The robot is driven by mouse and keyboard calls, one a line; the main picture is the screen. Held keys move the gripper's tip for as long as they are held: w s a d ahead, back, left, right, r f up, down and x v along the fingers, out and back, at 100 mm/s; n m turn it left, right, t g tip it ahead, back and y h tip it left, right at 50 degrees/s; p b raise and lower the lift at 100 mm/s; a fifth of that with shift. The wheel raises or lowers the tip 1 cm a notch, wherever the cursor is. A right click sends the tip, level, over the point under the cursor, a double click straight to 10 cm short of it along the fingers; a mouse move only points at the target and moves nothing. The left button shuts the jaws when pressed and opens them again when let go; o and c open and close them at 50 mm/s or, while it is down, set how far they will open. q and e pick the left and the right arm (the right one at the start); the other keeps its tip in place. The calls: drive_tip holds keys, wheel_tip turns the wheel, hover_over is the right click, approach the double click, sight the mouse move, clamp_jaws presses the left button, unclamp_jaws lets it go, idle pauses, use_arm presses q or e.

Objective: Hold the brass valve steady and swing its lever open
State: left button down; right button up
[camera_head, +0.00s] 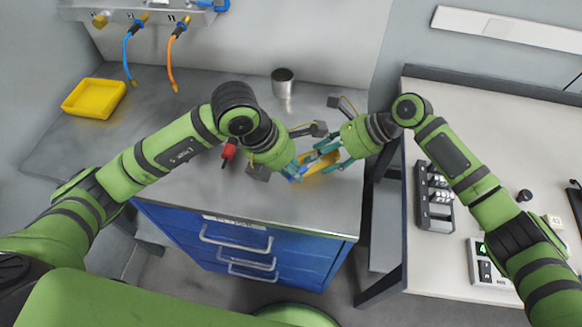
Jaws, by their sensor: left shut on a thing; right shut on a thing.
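The brass valve (322,164) is a small yellow-gold body on the grey steel worktop (215,185), near the cabinet's front right corner. Blue parts show beside it, but I cannot tell clearly which is the lever or how far it is turned. My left gripper (298,168) comes in from the left and is shut on the valve's left part. My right gripper (336,156) comes in from the right and is shut on its right part. The teal fingers cover much of the valve, so the exact grip points are hidden.
A metal cup (283,83) stands behind the grippers. A red-handled item (229,150) is beside my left forearm. A yellow tray (94,97) and hanging blue and orange hoses (171,62) are at the back left. A pale bench (470,120) with a dark rack (433,197) stands right.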

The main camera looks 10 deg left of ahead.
use_arm(q)
drive_tip(key=shift+w+a, duration=0.15)
drive_tip(key=shift+w, duration=0.05)
drive_tip(key=c, duration=1.1)
unclamp_jaws()
drive_tip(key=v, duration=1.2)
drive_tip(key=shift+r, duration=0.1)
